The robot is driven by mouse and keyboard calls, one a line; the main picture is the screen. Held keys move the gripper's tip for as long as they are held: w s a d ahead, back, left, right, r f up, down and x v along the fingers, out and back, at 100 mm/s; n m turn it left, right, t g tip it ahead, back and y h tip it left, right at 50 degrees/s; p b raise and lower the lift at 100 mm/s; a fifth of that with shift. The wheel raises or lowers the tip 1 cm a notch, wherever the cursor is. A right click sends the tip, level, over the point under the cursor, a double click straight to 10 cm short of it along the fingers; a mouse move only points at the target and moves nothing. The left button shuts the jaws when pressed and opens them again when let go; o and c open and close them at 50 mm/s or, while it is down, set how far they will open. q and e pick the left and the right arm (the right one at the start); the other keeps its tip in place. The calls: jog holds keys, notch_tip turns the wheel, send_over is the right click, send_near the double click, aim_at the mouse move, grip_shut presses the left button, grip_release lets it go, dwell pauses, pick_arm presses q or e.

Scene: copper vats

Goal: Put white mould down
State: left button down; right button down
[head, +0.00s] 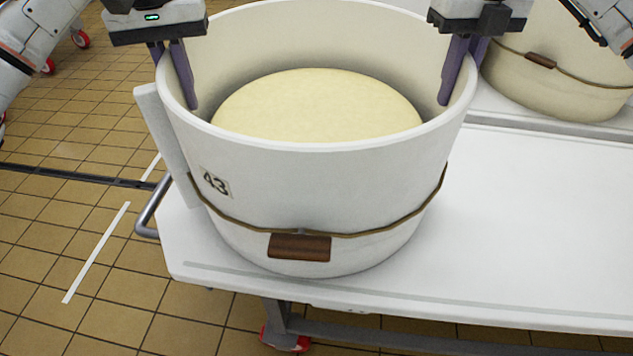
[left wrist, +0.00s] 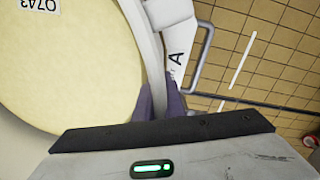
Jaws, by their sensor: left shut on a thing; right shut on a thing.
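The white mould (head: 350,190) is a large round tub marked 43, with a cord and a brown wooden block at its front. It is upright over the left end of the white table (head: 545,230), its base at the table top; I cannot tell whether it bears fully on it. My right gripper (head: 455,78) is shut on the right rim.
Another cream mould (head: 565,85) with a cord stands at the back right, on a white surface. The table is clear to the right of the white mould. A metal handle (head: 148,212) juts from the table's left end. Tiled floor (head: 95,185) lies to the left.

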aim_at(166, 50)
pick_arm(q)
jog(key=shift+a+f, duration=0.3)
jog(key=shift+f, duration=0.05)
pick_arm(e)
jog(key=shift+d+f, duration=0.25)
jog(key=shift+f, duration=0.1)
pick_arm(q)
jog(key=c, duration=2)
grip_release()
jog(key=shift+r, duration=0.15)
pick_arm(e)
jog(key=c, duration=1.9)
grip_release()
jog(key=shift+r, duration=0.15)
jog(key=shift+c, duration=0.2)
pick_arm(q)
jog(key=shift+o, duration=0.8)
jog(key=shift+d, duration=0.15)
pick_arm(e)
jog(key=shift+o, duration=0.6)
jog(key=shift+a, duration=0.15)
pick_arm(q)
notch_tip(166, 50, up, 12)
jog(key=shift+f, duration=0.1)
pick_arm(e)
notch_tip(166, 50, up, 12)
jog(key=shift+a+r, duration=0.1)
pick_arm(q)
jog(key=shift+r, duration=0.2)
